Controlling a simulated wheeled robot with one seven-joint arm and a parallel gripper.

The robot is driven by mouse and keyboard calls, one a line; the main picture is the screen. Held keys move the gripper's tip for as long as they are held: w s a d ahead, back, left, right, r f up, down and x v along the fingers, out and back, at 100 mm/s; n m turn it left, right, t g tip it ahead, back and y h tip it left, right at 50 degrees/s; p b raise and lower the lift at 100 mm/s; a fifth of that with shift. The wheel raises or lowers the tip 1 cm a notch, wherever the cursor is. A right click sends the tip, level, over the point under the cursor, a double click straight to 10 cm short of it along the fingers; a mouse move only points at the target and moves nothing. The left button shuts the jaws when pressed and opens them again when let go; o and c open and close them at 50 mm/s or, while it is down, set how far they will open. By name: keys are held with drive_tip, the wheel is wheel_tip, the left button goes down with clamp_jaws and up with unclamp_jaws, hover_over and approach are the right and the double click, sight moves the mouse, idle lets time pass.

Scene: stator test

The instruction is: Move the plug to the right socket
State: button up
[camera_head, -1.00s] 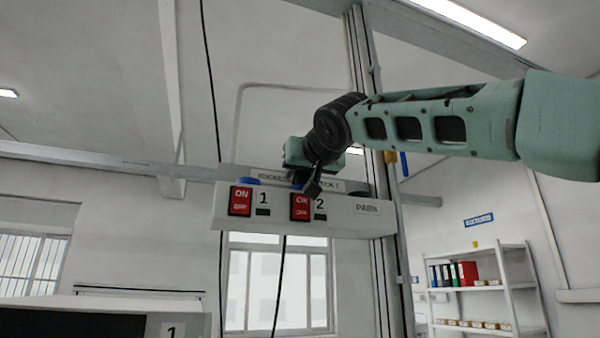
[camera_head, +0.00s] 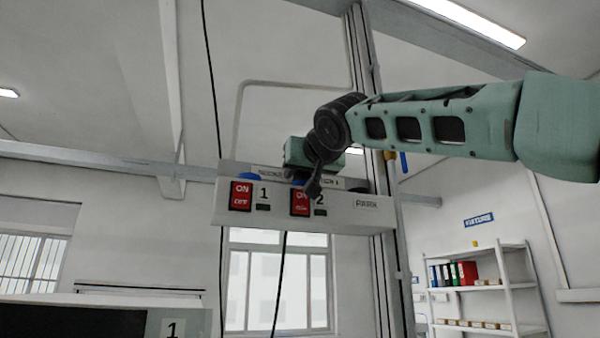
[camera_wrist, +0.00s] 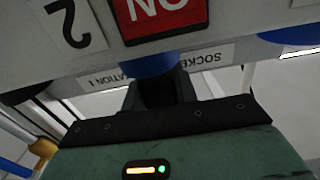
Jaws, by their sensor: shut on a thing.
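A white switch unit (camera_head: 340,214) carries red ON/OFF switches labelled 1 and 2 and a PARK label. My gripper (camera_head: 302,178) is above and behind switch 2, the right one of the two. In the wrist view the dark fingers (camera_wrist: 165,88) are shut close together, right at the blue socket 2 (camera_wrist: 148,65). The held plug is mostly hidden between the fingers; I cannot tell how deep it sits. The other blue socket 1 (camera_head: 250,177) is behind switch 1, and it also shows in the wrist view (camera_wrist: 287,35). A dark round holder (camera_head: 358,188) is near PARK.
A thin black cable (camera_head: 279,270) hangs below the unit, and another cable (camera_head: 213,100) runs down to its left. A vertical rail (camera_head: 383,260) stands behind the unit's right end. Shelves with folders (camera_head: 480,290) stand far right.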

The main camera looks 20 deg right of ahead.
drive_tip(key=shift+f, duration=0.2)
drive_tip(key=o, duration=1)
drive_tip(key=shift+o, duration=0.2)
drive_tip(key=s+b, duration=0.7)
drive_tip(key=s, duration=1)
drive_tip(key=shift+s+b, duration=0.2)
drive_tip(key=shift+b, duration=0.1)
